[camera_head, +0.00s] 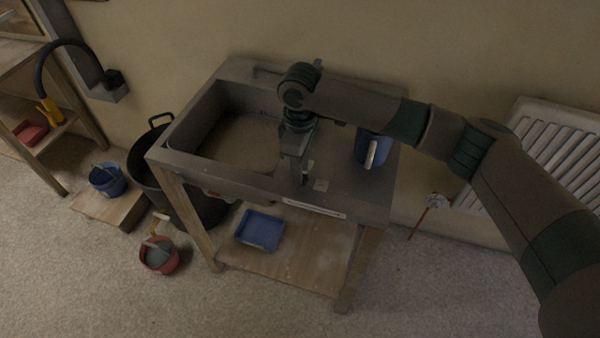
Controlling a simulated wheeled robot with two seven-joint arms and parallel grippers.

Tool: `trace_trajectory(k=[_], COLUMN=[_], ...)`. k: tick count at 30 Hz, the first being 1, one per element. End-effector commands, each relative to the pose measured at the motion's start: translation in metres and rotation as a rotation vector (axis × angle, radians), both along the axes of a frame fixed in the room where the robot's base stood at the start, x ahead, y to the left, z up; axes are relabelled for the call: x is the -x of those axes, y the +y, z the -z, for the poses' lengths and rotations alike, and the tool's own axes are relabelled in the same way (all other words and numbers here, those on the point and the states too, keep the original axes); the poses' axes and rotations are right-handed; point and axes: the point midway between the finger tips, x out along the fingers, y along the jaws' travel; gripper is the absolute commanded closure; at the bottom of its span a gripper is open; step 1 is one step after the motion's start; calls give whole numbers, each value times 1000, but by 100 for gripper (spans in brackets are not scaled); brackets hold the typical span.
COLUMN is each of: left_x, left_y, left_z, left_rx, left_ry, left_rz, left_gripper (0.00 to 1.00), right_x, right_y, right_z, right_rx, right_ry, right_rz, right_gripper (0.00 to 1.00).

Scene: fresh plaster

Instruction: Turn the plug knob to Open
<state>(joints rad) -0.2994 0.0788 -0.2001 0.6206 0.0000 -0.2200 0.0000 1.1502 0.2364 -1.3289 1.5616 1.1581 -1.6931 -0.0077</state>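The grey sink unit (205,92) stands against the wall, with its basin (235,140) on the left and a flat top on the right. My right gripper (298,182) points down at the flat top beside the basin's right edge. Its fingertips are dark and small, so I cannot tell whether they are open or shut. I cannot make out the plug knob; the gripper may be hiding it. My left gripper is not in view.
A blue jug (370,148) stands on the top to the right, behind my arm. A blue tray (260,230) lies on the lower shelf. A black tub (142,170) and a red bucket (158,258) stand to the left. A radiator (560,150) is on the right.

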Motion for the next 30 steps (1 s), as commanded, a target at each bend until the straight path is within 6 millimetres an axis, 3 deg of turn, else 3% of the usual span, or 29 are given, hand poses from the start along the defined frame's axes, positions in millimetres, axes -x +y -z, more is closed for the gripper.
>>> trace_trajectory(k=[1, 4, 14, 30], left_x=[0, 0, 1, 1], left_y=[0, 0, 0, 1], left_z=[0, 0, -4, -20], left_rx=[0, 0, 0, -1], left_ry=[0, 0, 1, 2], left_rz=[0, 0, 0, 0], left_gripper=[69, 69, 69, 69], right_x=[0, 0, 0, 0], right_y=[0, 0, 0, -1], right_z=[0, 0, -1, -1], right_rx=[0, 0, 0, 1], right_ry=[0, 0, 0, 0], right_rz=[0, 0, -57, -598], right_gripper=[78, 100, 100, 100])
